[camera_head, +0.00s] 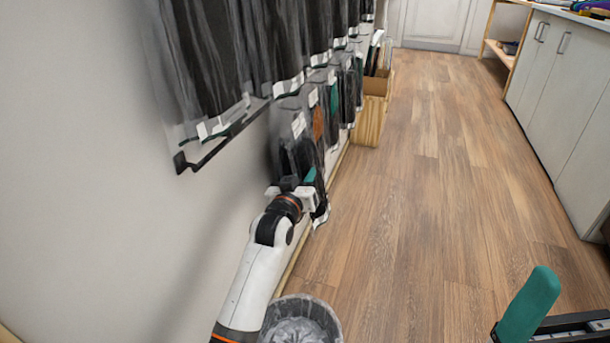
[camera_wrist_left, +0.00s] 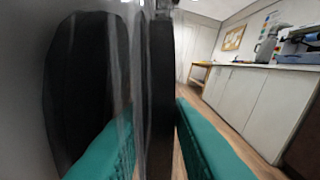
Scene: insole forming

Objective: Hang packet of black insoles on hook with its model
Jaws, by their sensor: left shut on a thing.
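My left gripper (camera_head: 300,182) is low beside the wall at the picture's middle, shut on a clear packet of black insoles (camera_head: 288,158). In the left wrist view the packet (camera_wrist_left: 88,85) stands upright between the teal fingers, its dark insoles filling the left half. Rows of similar packets (camera_head: 205,55) hang on the wall above and behind. A black hook (camera_head: 190,163) sticks out at the near end of the upper row. The lower row (camera_head: 335,95) is partly behind the held packet, so I cannot tell whether the held packet touches it. My right gripper (camera_head: 560,305) is partly cut off, its fingers apart.
A grey bin (camera_head: 300,312) stands on the floor below my left arm. A wooden box (camera_head: 370,115) stands by the wall farther back. White cabinets (camera_head: 565,90) line the right side. The wooden floor (camera_head: 440,190) between is clear.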

